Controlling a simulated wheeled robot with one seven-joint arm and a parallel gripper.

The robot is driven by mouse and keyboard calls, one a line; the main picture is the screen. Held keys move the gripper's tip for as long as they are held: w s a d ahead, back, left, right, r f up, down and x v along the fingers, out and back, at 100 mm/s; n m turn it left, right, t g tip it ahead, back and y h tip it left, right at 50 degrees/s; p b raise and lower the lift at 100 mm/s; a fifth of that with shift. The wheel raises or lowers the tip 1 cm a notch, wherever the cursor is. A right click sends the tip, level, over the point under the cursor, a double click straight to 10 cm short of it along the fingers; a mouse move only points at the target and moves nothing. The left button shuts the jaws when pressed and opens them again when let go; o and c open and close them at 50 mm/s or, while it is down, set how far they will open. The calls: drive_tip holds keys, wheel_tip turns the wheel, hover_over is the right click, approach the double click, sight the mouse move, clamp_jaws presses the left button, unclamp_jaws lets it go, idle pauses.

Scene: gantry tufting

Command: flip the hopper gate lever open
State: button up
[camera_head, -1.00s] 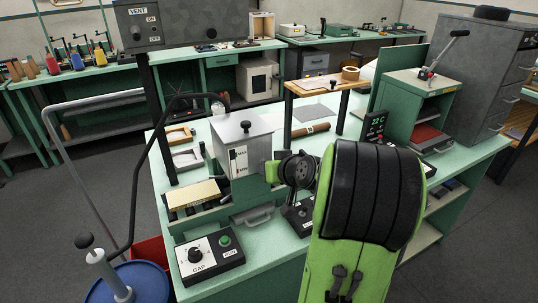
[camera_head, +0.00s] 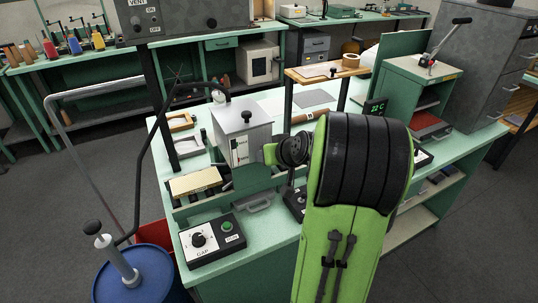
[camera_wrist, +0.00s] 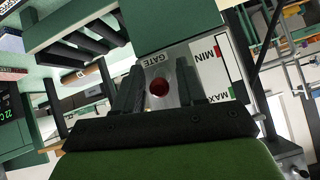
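The hopper (camera_head: 243,137) is a grey metal box with a black knob on its lid, standing on the green bench in the head view. In the wrist view its grey face (camera_wrist: 205,60) carries a "GATE" label and a MIN/MAX strip. The gate lever shows there as a round dark-red knob (camera_wrist: 158,88), seen nearly end-on; its shaft is hidden. My gripper (camera_wrist: 157,80) is open, with one dark finger on each side of the knob and small gaps visible.
A GAP control box (camera_head: 213,240) with a dial and green button sits at the bench's front. A tan block on a rack (camera_head: 195,182) stands left of the hopper. A bent black tube (camera_head: 160,115) arches from a blue drum (camera_head: 135,275) to the hopper's back.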

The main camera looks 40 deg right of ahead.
drive_tip(key=p+v, duration=0.1)
drive_tip(key=v, duration=1.4)
drive_tip(key=shift+s+r+p, duration=0.25)
drive_tip(key=shift+s+p, duration=0.05)
drive_tip(key=shift+s, duration=0.05)
drive_tip(key=w+a+n+g+y, duration=0.1)
drive_tip(key=w+a+n+y, duration=0.1)
drive_tip(key=a, duration=0.7)
drive_tip(key=s+a+f+n+g, duration=0.1)
drive_tip(key=s+a+f, duration=0.1)
drive_tip(key=s+a, duration=0.3)
drive_tip(key=s+a+f+n+g, duration=0.2)
drive_tip(key=s+a, duration=0.3)
drive_tip(key=a, duration=0.4)
drive_tip(key=shift+s+a+f, duration=0.2)
drive_tip(key=shift+a+f, duration=0.15)
drive_tip(key=shift+a, duration=0.05)
